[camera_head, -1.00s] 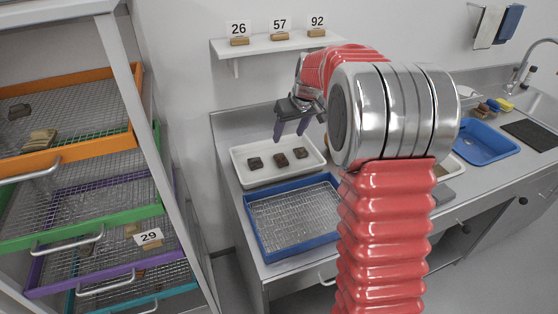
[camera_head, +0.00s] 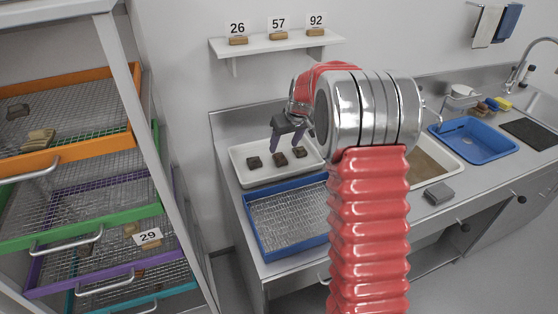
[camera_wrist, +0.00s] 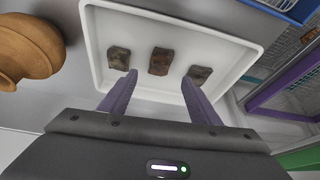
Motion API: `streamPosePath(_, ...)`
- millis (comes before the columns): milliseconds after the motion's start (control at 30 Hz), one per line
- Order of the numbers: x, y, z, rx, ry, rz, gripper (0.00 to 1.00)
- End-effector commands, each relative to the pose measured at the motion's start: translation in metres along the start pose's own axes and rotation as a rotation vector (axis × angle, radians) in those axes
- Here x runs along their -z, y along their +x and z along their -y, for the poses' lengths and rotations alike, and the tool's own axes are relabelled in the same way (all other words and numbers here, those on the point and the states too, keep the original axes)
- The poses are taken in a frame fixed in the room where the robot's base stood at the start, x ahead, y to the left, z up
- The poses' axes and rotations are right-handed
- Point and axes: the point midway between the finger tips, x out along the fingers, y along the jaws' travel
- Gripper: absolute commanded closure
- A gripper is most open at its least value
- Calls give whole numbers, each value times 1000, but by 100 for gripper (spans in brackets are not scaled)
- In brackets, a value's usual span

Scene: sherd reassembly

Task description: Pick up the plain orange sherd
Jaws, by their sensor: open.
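Three dark brown sherds lie in a row in the white tray: left (camera_head: 254,162), middle (camera_head: 279,159) and right (camera_head: 300,152). They also show in the wrist view, left (camera_wrist: 119,58), middle (camera_wrist: 161,61) and right (camera_wrist: 199,76). The middle one looks slightly redder; none looks clearly orange. The white tray (camera_head: 240,178) stands on the steel counter. My gripper (camera_head: 287,147) is open and empty above the tray, pointing down. In the wrist view its two purple fingers (camera_wrist: 159,80) straddle the middle sherd's column, apart from it.
A blue mesh tray (camera_head: 255,248) sits in front of the white tray. A rounded orange-brown pot (camera_wrist: 30,50) stands beside the white tray. A rack of mesh drawers (camera_head: 75,150) is at left; a numbered shelf (camera_head: 270,45) hangs above. A blue basin (camera_head: 470,145) is at right.

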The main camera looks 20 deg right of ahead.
Motion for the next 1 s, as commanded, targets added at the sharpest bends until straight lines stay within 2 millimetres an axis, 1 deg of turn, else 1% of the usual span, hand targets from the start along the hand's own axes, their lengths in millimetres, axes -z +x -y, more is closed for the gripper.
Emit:
streamPosePath(33,-1,8,0,1,0,3,43)
streamPosePath(167,0,17,0,0,0,0,43)
streamPosePath(567,0,21,0,1,0,0,43)
streamPosePath(667,-1,29,0,2,0,2,43)
streamPosePath(900,-3,60,0,2,1,1,43)
streamPosePath(1000,-2,68,-1,1,0,0,43)
